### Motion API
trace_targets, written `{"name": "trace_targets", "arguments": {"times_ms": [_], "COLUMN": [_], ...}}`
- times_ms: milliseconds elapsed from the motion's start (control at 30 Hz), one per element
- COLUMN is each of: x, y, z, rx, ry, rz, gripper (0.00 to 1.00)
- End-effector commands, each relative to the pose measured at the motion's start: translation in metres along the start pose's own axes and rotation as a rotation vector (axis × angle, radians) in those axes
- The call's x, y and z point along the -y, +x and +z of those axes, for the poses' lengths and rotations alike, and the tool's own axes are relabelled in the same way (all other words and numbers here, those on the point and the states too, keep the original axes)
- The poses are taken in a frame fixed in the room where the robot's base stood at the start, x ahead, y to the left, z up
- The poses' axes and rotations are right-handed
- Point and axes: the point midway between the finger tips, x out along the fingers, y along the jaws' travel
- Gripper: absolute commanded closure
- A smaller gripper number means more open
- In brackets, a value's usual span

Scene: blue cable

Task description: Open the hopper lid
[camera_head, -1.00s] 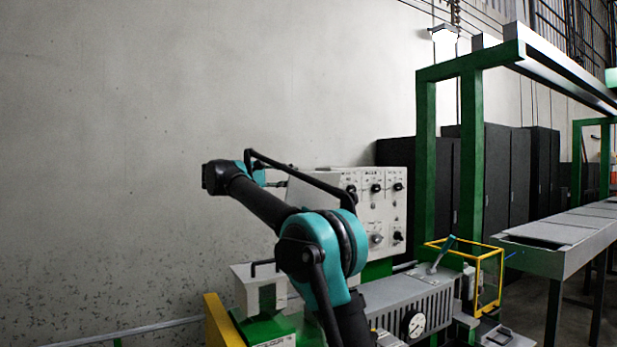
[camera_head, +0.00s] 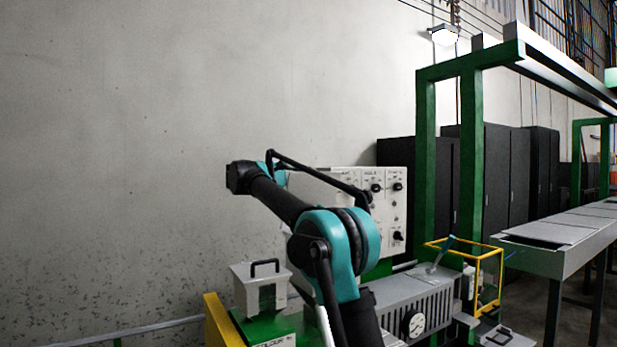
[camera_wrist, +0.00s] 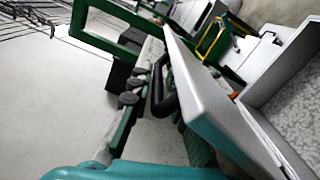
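The hopper is a pale grey box (camera_head: 246,295) at the lower middle of the head view, left of my arm's elbow. Its flat lid (camera_head: 243,271) has a black loop handle (camera_head: 264,264) on top and looks closed there. In the wrist view the lid (camera_wrist: 217,100) is a tilted grey plate with the black handle (camera_wrist: 157,88) on its left face. A speckled surface shows beyond it, and I cannot tell whether that is inside the hopper. No fingertips can be made out in either view. Nothing visible is touching the handle.
A white control panel (camera_head: 397,215) with black knobs stands behind my arm. A grey slatted housing (camera_head: 400,300) with a gauge is to the right, with a yellow frame (camera_head: 490,275) beyond. A yellow plate (camera_head: 213,315) is left of the hopper. The wall area left is clear.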

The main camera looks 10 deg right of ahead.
Motion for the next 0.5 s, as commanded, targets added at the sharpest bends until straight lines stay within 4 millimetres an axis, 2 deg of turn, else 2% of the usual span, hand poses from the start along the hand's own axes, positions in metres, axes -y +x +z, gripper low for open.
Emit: {"name": "trace_targets", "arguments": {"times_ms": [67,500], "x": [-0.0013,-0.0036], "y": [-0.0002,-0.0004], "z": [0.0007,-0.0021], "rx": [0.001,0.002], "ry": [0.0,-0.018], "rz": [0.003,0.005], "gripper": [1.0,1.0]}}
